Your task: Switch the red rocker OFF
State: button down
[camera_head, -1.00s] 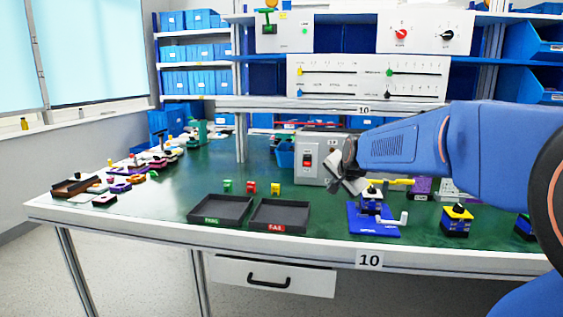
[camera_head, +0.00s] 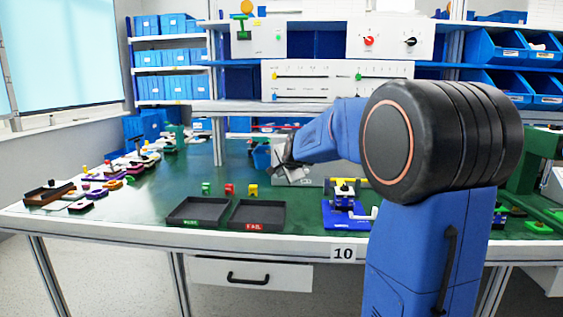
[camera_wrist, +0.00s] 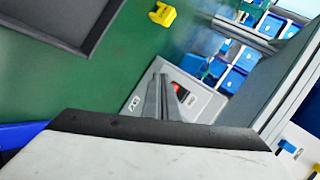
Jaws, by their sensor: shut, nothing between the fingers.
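The red rocker (camera_wrist: 178,90) shows in part in the wrist view, on a light grey panel (camera_wrist: 204,95) with small labels. The fingers of my gripper (camera_wrist: 160,80) cover part of it, so its position cannot be read. In the head view my gripper (camera_head: 290,172) is in front of the panel's left part, and the rocker is hidden there behind it. The gripper is shut and empty, with its tips close to the rocker. I cannot tell whether they touch it.
Two dark trays (camera_head: 171,221) lie near the table's front edge, with small green, red and yellow blocks (camera_head: 252,190) behind them. A blue fixture (camera_head: 338,222) stands right of the trays. Blue bins (camera_wrist: 233,80) are beyond the panel. Green table between trays and left-hand items is clear.

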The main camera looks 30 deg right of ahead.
jog(key=w+d+r, duration=0.1)
jog(key=w+d, duration=0.4)
jog(key=w, duration=0.2)
dwell(0.4)
jog(key=shift+w+r, duration=0.1)
jog(key=shift+w, duration=0.1)
dwell(1.9)
jog(key=shift+w+d, duration=0.2)
jog(key=shift+w+d+r, duration=0.1)
jog(key=shift+w+d, duration=0.05)
jog(key=shift+w, duration=0.1)
dwell(0.8)
jog(key=shift+s, duration=0.1)
jog(key=shift+s+a, duration=0.4)
jog(key=shift+s, duration=0.1)
dwell(0.4)
jog(key=shift+s+a+f, duration=0.15)
jog(key=shift+s+a, duration=0.3)
jog(key=shift+s, duration=0.25)
jog(key=shift+s+a+f, duration=0.15)
jog(key=shift+s+a, duration=0.35)
jog(key=shift+s, duration=0.2)
jog(key=shift+s+a+f, duration=0.15)
jog(key=shift+s+a, duration=0.3)
jog(key=shift+s, duration=0.25)
